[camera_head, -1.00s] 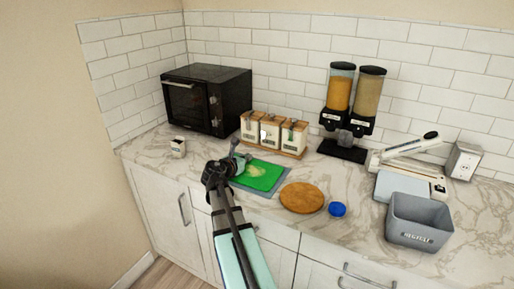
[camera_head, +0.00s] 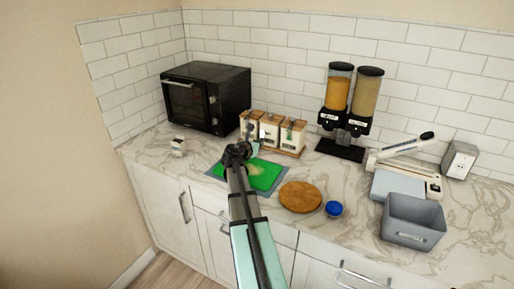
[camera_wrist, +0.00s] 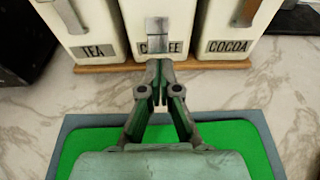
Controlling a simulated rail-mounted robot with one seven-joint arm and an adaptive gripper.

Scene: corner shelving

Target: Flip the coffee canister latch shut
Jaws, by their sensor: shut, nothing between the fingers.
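The cream coffee canister (camera_wrist: 183,44) stands in the middle of a row of three, and it also shows in the head view (camera_head: 270,131). A grey metal latch piece (camera_wrist: 158,26) hangs on its front above the label; I cannot tell its exact angle. My gripper (camera_wrist: 158,66) is shut and empty. In the head view my wrist partly hides the gripper.
The tea canister (camera_wrist: 93,22) stands at left and the cocoa canister (camera_wrist: 222,20) at right, on a wooden tray (camera_wrist: 100,68). A green board (camera_wrist: 80,145) lies below my gripper. A black oven (camera_head: 222,98) is at left; dispensers (camera_head: 350,105) stand at right.

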